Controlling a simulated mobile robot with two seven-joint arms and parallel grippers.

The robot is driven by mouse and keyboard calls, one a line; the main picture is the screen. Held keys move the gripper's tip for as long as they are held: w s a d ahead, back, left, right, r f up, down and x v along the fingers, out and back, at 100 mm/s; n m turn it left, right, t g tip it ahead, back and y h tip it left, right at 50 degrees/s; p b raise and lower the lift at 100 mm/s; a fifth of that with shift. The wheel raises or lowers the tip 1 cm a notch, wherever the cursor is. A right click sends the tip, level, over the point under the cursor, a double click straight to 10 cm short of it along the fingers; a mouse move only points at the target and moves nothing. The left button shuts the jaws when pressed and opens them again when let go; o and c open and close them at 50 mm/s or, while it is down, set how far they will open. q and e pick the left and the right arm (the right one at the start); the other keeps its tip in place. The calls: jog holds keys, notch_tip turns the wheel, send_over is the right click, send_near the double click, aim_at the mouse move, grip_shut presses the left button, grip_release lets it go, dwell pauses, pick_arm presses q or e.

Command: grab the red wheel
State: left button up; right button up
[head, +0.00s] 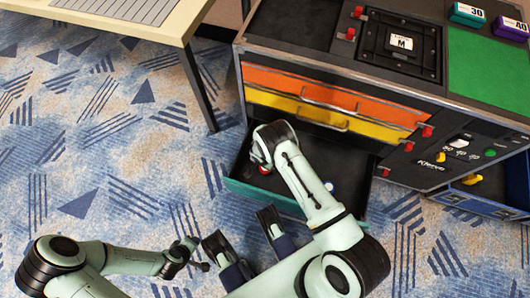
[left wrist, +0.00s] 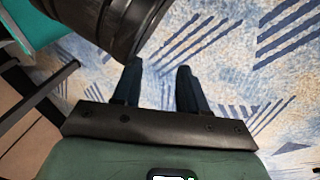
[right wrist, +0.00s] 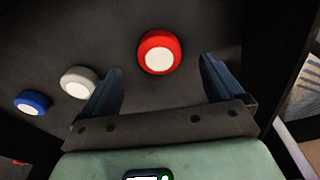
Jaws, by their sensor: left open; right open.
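The red wheel (right wrist: 158,52), with a white centre, lies in the dark open bottom drawer. In the right wrist view it shows between and just beyond the fingertips of my right gripper (right wrist: 162,66), which is open and empty.
A white-grey wheel (right wrist: 79,82) and a blue wheel (right wrist: 32,102) lie left of the red one. The open drawer's teal front (head: 240,193) and walls bound the space. Orange (head: 290,80) and yellow (head: 275,101) drawers are shut above. A pale table (head: 130,15) stands at upper left.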

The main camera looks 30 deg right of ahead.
jog(key=f, duration=0.1)
jog(key=f+b, duration=0.1)
jog(key=f, duration=0.1)
jog(key=f+b, duration=0.1)
jog(key=shift+d+f, duration=0.15)
jog(key=shift+d, duration=0.15)
jog(key=shift+w+f, duration=0.15)
jog(key=shift+f, duration=0.35)
jog(key=c, duration=1.1)
pick_arm(q)
jog(key=s+f, duration=0.1)
jog(key=s+f+g, duration=0.1)
jog(key=s, duration=0.1)
jog(key=s+f+g, duration=0.1)
jog(key=shift+s+a+f, duration=0.25)
jog(key=shift+a+f, duration=0.1)
jog(key=shift+f, duration=0.05)
pick_arm(e)
jog(key=shift+c, duration=0.5)
jog(key=shift+r, duration=0.2)
